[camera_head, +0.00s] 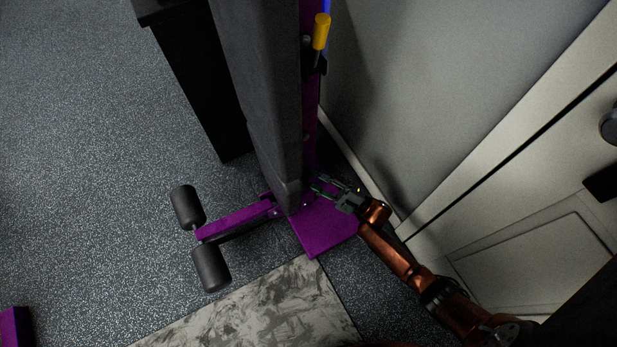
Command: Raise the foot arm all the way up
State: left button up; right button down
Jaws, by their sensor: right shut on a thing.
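The foot arm (235,221) is a purple bar at the lower end of a gym bench. It reaches out to the left, low over the floor, with a black foam roller (187,206) and a second roller (211,268) across its outer end. My right gripper (318,187) is at the bench's lower end, by the inner end of the foot arm. It is shut on a small part there, which is too small and dark to make out. My left gripper is not in view.
The dark bench pad (262,90) stands steeply above the foot arm. A purple base plate (322,228) lies under my right gripper. A yellow handle (321,31) is higher up. A grey wall and a pale door (540,255) are close on the right. The speckled floor (90,150) is open on the left.

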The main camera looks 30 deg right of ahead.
jog(key=shift+d+f+h, duration=0.3)
jog(key=shift+d+f, duration=0.15)
jog(key=shift+d, duration=0.25)
jog(key=c, duration=1.6)
grip_release()
jog(key=shift+d, duration=0.15)
jog(key=shift+o, duration=1.2)
jog(key=shift+a+r, duration=0.2)
jog(key=shift+a, duration=0.35)
jog(key=v, duration=1.2)
jog(key=shift+f, duration=0.2)
jog(key=shift+w, duration=0.1)
